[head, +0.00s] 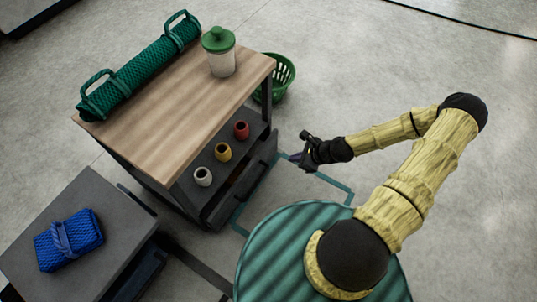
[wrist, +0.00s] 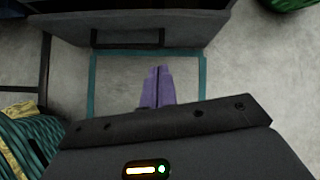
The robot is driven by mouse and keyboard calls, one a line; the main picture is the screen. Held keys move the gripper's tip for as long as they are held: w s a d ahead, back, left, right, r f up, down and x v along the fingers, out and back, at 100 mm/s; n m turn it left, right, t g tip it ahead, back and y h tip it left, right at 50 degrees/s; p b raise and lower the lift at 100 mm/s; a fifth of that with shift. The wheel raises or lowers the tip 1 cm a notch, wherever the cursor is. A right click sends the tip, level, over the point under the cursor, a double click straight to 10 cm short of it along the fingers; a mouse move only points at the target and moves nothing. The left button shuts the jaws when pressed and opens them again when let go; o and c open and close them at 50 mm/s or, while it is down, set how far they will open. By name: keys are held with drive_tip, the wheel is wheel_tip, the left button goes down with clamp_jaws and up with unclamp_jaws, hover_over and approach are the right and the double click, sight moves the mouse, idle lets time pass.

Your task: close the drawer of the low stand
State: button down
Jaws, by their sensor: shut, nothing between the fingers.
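The wooden-topped stand (head: 165,110) is at the upper left in the head view. Below its shelf, a dark drawer-like box (head: 262,165) juts out toward my gripper. In the wrist view a dark front (wrist: 150,27) with a bar handle (wrist: 127,38) spans the top. A lower grey stand (head: 110,225) is at the lower left, with a dark part (head: 140,275) at its right side, partly cut off; I cannot tell how far that is open. My gripper (head: 297,157) is shut and empty, right of the wooden-topped stand and apart from it. Its purple fingers show in the wrist view (wrist: 160,72).
White, yellow and red cups (head: 223,151) stand on the shelf. A green rolled net (head: 140,72) and a lidded jar (head: 219,52) are on the wooden top. A blue net bundle (head: 68,240) lies on the grey stand. A green basket (head: 283,78) stands behind. Floor at right is clear.

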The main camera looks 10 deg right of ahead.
sight(262, 152)
drive_tip(key=shift+w+f+m+t, duration=0.35)
drive_tip(key=shift+f+m, duration=0.1)
drive_tip(key=shift+m, duration=0.25)
drive_tip(key=shift+w+f+m+t, duration=0.35)
drive_tip(key=shift+f+m, duration=0.1)
drive_tip(key=shift+m, duration=0.25)
drive_tip(key=b+x, duration=0.2)
drive_tip(key=x, duration=0.2)
drive_tip(key=a+r+b+x, duration=0.1)
drive_tip(key=b+x, duration=0.2)
drive_tip(key=x, duration=0.1)
drive_tip(key=b+x, duration=0.3)
drive_tip(key=x, duration=0.1)
drive_tip(key=shift+w+a+r, duration=0.1)
drive_tip(key=shift+w+a, duration=0.3)
drive_tip(key=shift+w, duration=0.1)
drive_tip(key=shift+w+a+r, duration=0.15)
drive_tip(key=shift+w+a, duration=0.1)
drive_tip(key=shift+a, duration=0.05)
